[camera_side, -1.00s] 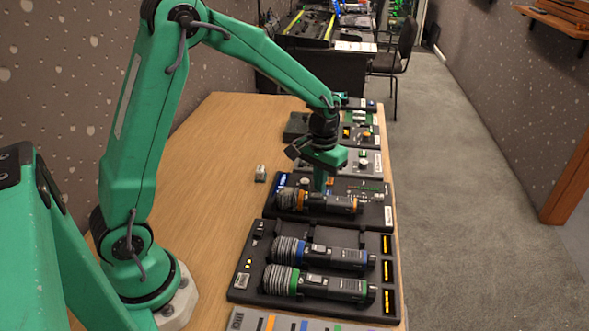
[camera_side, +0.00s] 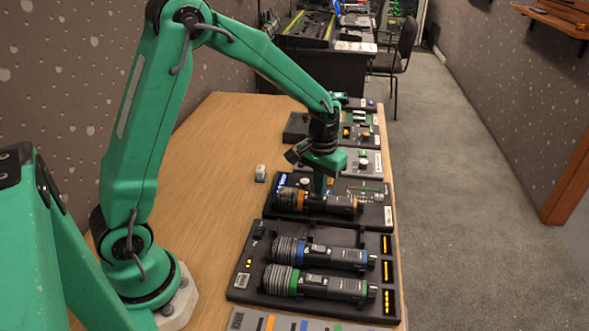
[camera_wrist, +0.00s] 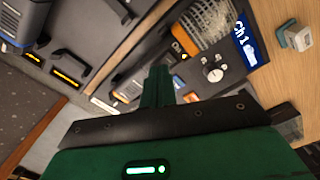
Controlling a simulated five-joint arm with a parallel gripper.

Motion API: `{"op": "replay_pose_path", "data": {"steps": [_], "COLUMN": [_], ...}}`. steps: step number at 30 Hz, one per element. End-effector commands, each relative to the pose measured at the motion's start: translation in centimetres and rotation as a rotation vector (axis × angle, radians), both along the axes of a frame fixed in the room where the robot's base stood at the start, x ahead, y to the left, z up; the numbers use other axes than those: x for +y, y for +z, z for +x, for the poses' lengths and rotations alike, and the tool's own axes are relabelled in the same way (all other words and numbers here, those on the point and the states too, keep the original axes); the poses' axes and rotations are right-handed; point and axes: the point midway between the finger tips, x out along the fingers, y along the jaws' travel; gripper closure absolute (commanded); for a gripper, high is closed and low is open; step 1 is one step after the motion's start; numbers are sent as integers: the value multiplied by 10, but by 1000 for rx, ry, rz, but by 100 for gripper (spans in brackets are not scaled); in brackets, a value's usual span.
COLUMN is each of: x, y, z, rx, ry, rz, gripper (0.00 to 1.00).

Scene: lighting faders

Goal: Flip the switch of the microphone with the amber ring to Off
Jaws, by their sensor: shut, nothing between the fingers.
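The microphone with the amber ring (camera_side: 337,205) lies on its dark panel, its mesh head to the left in the side view. In the wrist view its mesh head (camera_wrist: 207,25) and amber ring (camera_wrist: 180,38) show near the top. My gripper (camera_side: 319,190) is shut and empty, pointing down at the middle of this microphone's body. The fingers (camera_wrist: 158,78) cover part of the handle in the wrist view. I cannot tell whether they touch it. The switch is too small or hidden, so its position cannot be read.
The blue-ring microphone (camera_side: 335,255) and green-ring microphone (camera_side: 330,287) lie nearer in a dark tray (camera_side: 250,262). Panels with knobs (camera_side: 366,163) stand beyond my gripper. A small pale block (camera_side: 261,173) sits on the wooden table (camera_side: 215,170). The tabletop left of the panels is mostly clear.

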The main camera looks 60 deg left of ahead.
Motion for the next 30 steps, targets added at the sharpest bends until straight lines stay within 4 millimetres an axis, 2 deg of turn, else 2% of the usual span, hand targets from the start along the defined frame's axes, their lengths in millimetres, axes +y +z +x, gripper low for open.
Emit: {"op": "replay_pose_path", "data": {"steps": [19, 30], "x": [0, 0], "y": [-6, 12], "z": [0, 0], "rx": [1, -1], "ry": [0, 0], "rz": [0, 0], "gripper": [100, 100]}}
